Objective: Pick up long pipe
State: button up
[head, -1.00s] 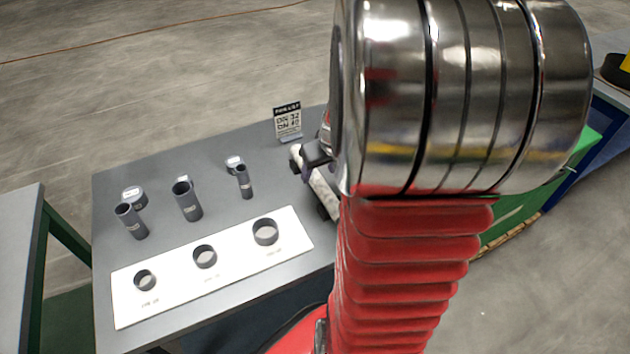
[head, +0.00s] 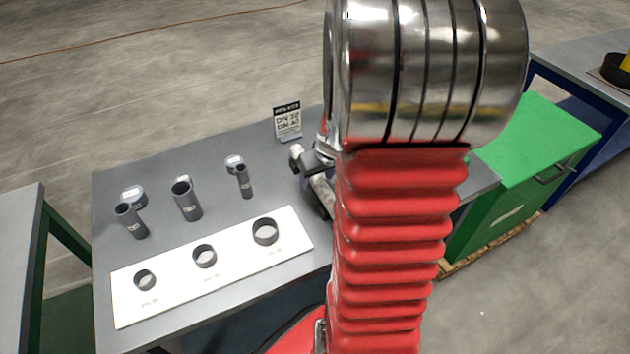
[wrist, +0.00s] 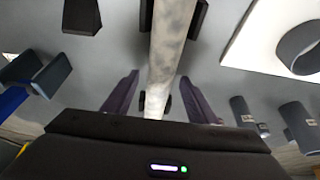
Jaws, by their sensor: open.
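The long pipe (wrist: 172,45) is pale, mottled grey and runs down the middle of the wrist view, held on black supports (wrist: 195,15). In the head view, one end of the pipe (head: 296,151) and part of its length (head: 322,194) show on the grey table; my arm hides the rest. My gripper (wrist: 158,97) is open, with one dark finger on each side of the pipe. A gap shows between each finger and the pipe in the wrist view. How deep the pipe sits between the fingers is unclear.
On the table (head: 140,175), short dark tubes (head: 187,202) and pale round pieces (head: 133,196) stand at left. A white board (head: 180,282) holds dark rings (head: 265,232). A sign (head: 288,122) stands behind the pipe. A green cabinet (head: 525,145) is at right.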

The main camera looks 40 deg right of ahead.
aim_at(318, 178)
jog(key=shift+c, duration=0.6)
jog(key=c, duration=1.1)
jog(key=shift+r, duration=0.15)
notch_tip(318, 178, up, 10)
jog(key=shift+f, duration=0.25)
jog(key=shift+r, duration=0.15)
jog(key=shift+s, duration=0.1)
